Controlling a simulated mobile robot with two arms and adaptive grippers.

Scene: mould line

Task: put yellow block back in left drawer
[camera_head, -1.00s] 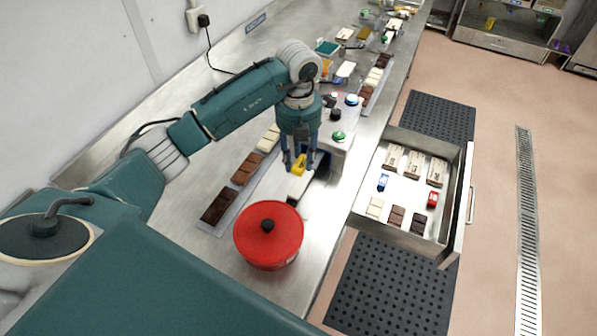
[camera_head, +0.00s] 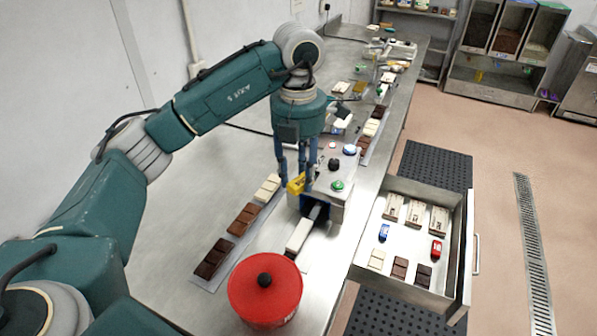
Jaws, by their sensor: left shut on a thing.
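A yellow block (camera_head: 296,184) is between the fingertips of my left gripper (camera_head: 297,186), which is shut on it. The gripper points down and holds the block above the counter, beside the grey box with buttons. A drawer (camera_head: 465,245) stands open to the right of the counter. In it lie wrapped bars at the back, a blue block (camera_head: 383,232) and a red block (camera_head: 436,249) in the middle, and small chocolate pieces at the front. My right gripper is not in view.
A red lidded pot (camera_head: 265,292) stands at the counter's front. A grey box (camera_head: 342,180) with coloured buttons stands between my gripper and the drawer. Chocolate bars (camera_head: 241,219) lie in a row to the left. Dark mats (camera_head: 437,165) lie on the floor by the drawer.

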